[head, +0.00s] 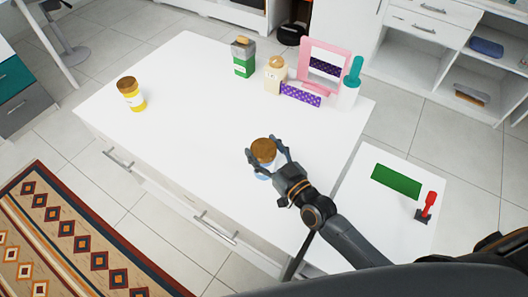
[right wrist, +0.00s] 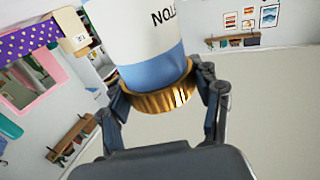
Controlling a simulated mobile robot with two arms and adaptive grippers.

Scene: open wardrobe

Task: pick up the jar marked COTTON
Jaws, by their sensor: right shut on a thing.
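The jar marked COTTON (head: 263,150) has a brown lid and a white and blue body, and it is over the front right part of the white table. In the right wrist view the jar (right wrist: 150,45) appears lid down, with the end of its printed word showing upside down. My right gripper (head: 266,160) is shut on the jar, its fingers on both sides near the lid. It also shows in the right wrist view (right wrist: 165,92). I cannot tell whether the jar's base touches the table. My left gripper is not in view.
A yellow jar (head: 132,95) stands at the table's left. A green and grey container (head: 243,58), a cream bottle (head: 275,75), a purple box (head: 301,94), a pink-framed mirror (head: 309,48) and a teal-topped holder (head: 350,88) stand at the back. The table's middle (head: 190,110) is clear.

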